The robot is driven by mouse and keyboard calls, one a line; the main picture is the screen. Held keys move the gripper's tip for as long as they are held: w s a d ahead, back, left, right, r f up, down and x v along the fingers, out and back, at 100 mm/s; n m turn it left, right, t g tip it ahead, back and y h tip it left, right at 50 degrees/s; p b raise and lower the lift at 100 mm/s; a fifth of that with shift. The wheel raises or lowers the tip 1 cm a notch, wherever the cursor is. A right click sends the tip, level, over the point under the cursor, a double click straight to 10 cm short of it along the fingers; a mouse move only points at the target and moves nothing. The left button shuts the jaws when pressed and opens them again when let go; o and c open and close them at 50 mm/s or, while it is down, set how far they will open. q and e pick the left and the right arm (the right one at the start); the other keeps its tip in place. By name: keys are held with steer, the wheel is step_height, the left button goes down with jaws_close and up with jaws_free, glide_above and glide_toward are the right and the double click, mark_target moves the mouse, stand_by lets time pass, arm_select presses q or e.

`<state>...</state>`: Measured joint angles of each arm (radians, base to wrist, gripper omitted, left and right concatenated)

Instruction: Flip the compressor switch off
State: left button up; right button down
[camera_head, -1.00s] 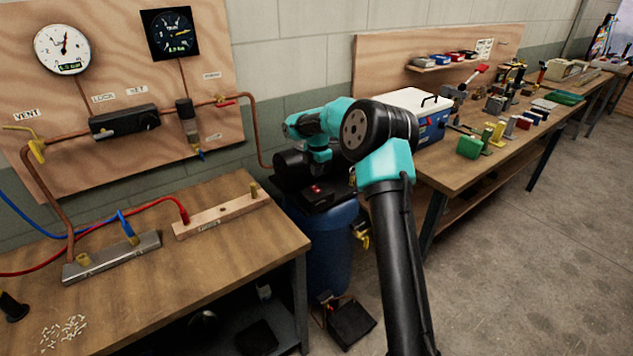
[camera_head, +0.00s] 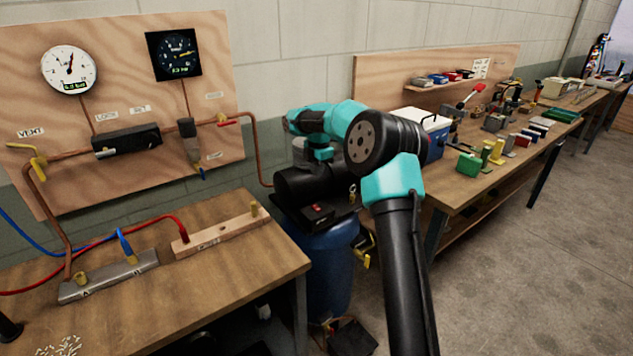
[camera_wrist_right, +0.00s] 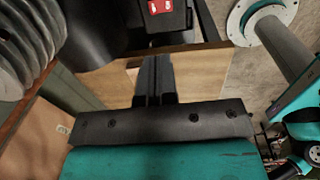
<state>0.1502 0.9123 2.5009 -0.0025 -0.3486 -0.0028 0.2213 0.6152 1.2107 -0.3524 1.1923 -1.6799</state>
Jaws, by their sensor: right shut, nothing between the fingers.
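The compressor (camera_head: 335,262) is a blue tank with a black motor on top, beside the near bench. Its black switch box (camera_head: 317,217) with a small red switch (camera_head: 316,207) is on top, facing me. Whether the switch is on or off cannot be told. In the right wrist view the red switch (camera_wrist_right: 160,6) is at the top edge, beyond the fingertips. My right gripper (camera_wrist_right: 152,62) is shut and empty, apart from the switch in that picture. In the head view my right wrist is above and behind the switch box, its fingers not clear. My left gripper is not in view.
The near bench (camera_head: 240,275) holds a wooden bar (camera_head: 222,235) and a metal block (camera_head: 108,277) with hoses. A gauge panel (camera_head: 200,95) stands behind. The right workbench (camera_head: 460,185) carries a blue-and-white cooler (camera_head: 436,128) and several tools. The floor at right is clear.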

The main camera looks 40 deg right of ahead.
mark_target(315, 205)
steer(key=shift+t, duration=0.3)
steer(key=f, duration=0.4)
steer(key=w+f, duration=0.1)
steer(key=f, duration=0.8)
steer(key=shift+w+f, duration=0.35)
steer(key=shift+f, duration=0.05)
steer(key=shift+d, duration=0.1)
